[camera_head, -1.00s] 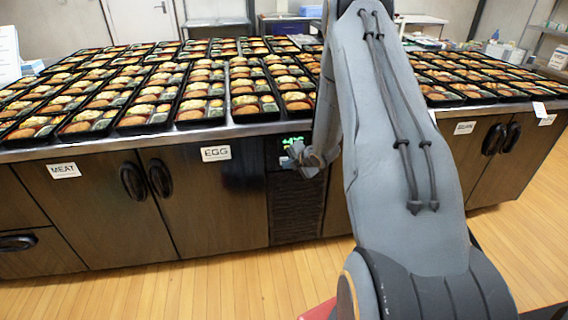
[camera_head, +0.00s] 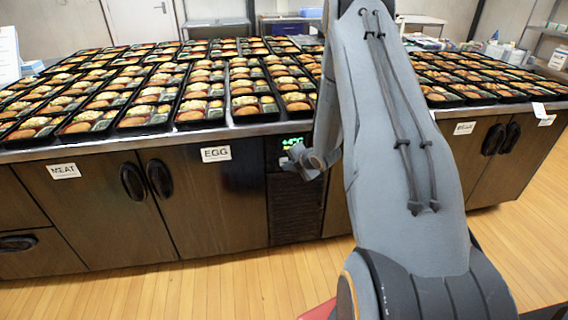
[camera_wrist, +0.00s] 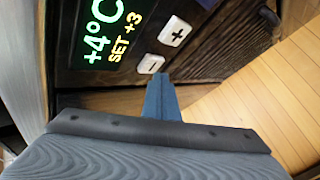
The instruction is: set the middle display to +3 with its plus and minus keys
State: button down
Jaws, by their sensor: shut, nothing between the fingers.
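The middle display (camera_wrist: 103,32) fills the upper left of the wrist view, turned on its side. It reads +4°C in green, with SET +3 in yellow beside it. It shows small in the head view (camera_head: 291,141). The white plus key (camera_wrist: 174,30) and white minus key (camera_wrist: 150,63) sit beside the text. My gripper (camera_wrist: 160,80) is shut and empty, its blue fingertips right by the minus key; I cannot tell whether they touch it. In the head view my gripper (camera_head: 287,163) is just below the display, partly hidden by my wrist.
The counter front has wooden doors with a MEAT label (camera_head: 63,171) and an EGG label (camera_head: 216,154). A dark vent grille (camera_head: 296,210) lies below the display. Many bento trays (camera_head: 205,104) cover the counter top. The wooden floor (camera_head: 180,285) in front is clear.

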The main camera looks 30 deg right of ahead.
jog(key=shift+s, duration=0.2)
jog(key=shift+s+a, duration=0.1)
jog(key=shift+s+a+p, duration=0.2)
jog(key=shift+s, duration=0.6)
jog(key=shift+s+a+p, duration=0.2)
jog(key=shift+s+a, duration=0.05)
jog(key=shift+s, duration=0.5)
jog(key=shift+s+a+p, duration=0.2)
jog(key=shift+s, duration=0.6)
